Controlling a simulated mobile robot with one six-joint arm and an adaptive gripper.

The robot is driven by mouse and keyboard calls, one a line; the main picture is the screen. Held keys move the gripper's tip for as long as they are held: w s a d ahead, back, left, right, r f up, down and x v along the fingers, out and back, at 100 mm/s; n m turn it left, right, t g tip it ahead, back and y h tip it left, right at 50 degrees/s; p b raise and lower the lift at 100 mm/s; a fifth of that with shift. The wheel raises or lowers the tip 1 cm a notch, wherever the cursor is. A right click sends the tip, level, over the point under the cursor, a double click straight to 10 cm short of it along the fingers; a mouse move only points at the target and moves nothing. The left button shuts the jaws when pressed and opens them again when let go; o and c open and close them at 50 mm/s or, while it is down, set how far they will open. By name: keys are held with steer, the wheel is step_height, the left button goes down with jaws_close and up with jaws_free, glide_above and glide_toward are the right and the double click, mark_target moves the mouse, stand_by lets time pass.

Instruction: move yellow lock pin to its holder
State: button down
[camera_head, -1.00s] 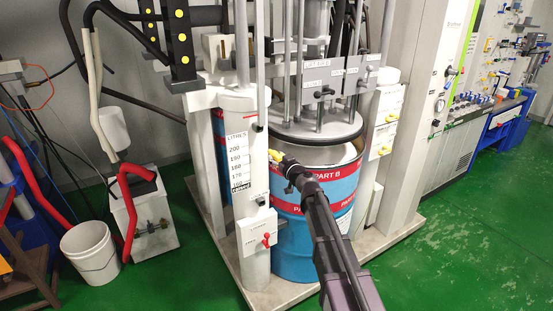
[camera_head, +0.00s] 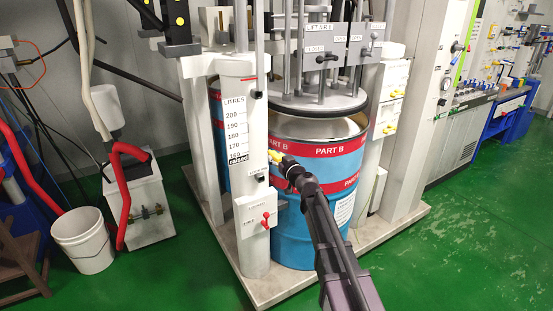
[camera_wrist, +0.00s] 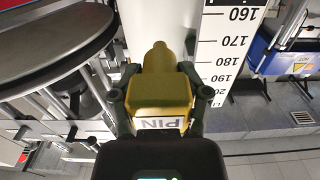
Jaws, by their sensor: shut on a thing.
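The yellow lock pin (camera_wrist: 160,88) is held between the two fingers of my gripper (camera_wrist: 150,95) in the wrist view. It has a blocky yellow body with a narrower rounded end and a white label reading PIN. In the head view, my gripper (camera_head: 284,167) is shut on the pin (camera_head: 274,156), just right of the white column (camera_head: 238,195) with the litres scale and in front of the drum. I cannot tell whether the pin touches the column. I cannot pick out its holder with certainty.
The blue and red PART B drum (camera_head: 292,225) stands behind my arm, under a round black-edged plate (camera_head: 318,104). A small box with a red lever (camera_head: 265,220) sits low on the column. A white bucket (camera_head: 83,240) stands left. Green floor (camera_head: 450,240) is clear at right.

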step_height(320, 180, down, 17)
steer(key=b, duration=1.6)
steer(key=shift+f, duration=0.15)
steer(key=shift+x, duration=2.85)
steer(key=shift+x, duration=1.9)
jaws_free()
steer(key=shift+s, duration=0.2)
